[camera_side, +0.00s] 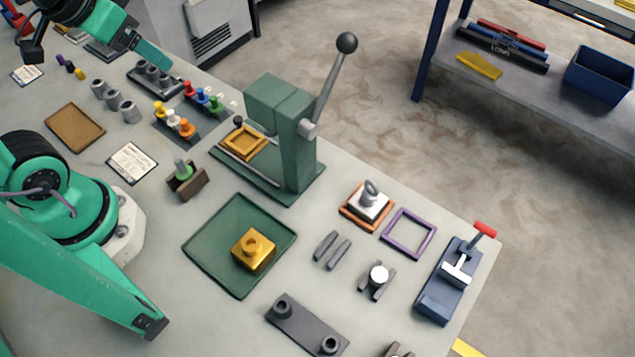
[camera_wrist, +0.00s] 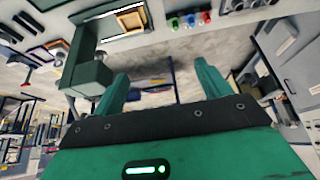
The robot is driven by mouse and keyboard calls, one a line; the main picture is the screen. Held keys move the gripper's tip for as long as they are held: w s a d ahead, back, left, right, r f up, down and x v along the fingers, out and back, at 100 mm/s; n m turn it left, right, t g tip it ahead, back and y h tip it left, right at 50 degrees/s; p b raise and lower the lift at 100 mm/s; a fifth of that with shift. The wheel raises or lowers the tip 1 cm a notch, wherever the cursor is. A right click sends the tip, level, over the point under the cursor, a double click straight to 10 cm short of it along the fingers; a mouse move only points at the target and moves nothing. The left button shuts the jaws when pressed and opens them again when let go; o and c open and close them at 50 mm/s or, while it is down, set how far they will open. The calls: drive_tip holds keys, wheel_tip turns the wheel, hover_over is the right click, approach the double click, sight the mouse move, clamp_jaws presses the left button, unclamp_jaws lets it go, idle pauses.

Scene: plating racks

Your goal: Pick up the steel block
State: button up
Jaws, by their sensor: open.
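The steel block (camera_side: 367,207) is pale silver with a ring-like knob on top. In the side view it sits upright in an orange square frame (camera_side: 347,219) on the right half of the bench. My gripper (camera_side: 155,56) is far from it, at the upper left above the back of the bench. In the wrist view my gripper (camera_wrist: 163,84) shows two green fingers spread apart with nothing between them.
A green lever press (camera_side: 298,150) stands between my gripper and the block. A brass block (camera_side: 252,262) sits on a green tray (camera_side: 215,250). An empty purple frame (camera_side: 430,250) and a blue vise (camera_side: 440,295) are right of the steel block. Coloured pegs (camera_side: 188,88) stand near my gripper.

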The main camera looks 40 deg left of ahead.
wheel_tip(320, 180, up, 5)
drive_tip(key=w+d+r+g+h, duration=0.1)
drive_tip(key=w+d+r+g, duration=0.3)
drive_tip(key=w+d, duration=0.75)
drive_tip(key=g+y, duration=0.1)
drive_tip(key=g, duration=0.1)
hover_over(372, 190)
drive_tip(key=shift+m, duration=0.3)
wheel_tip(372, 190, down, 25)
drive_tip(key=shift+w+r, duration=0.1)
drive_tip(key=shift+r, duration=0.1)
drive_tip(key=shift+f, duration=1.3)
drive_tip(key=shift+f, duration=0.1)
drive_tip(key=shift+f, duration=2.5)
drive_tip(key=shift+c, duration=0.5)
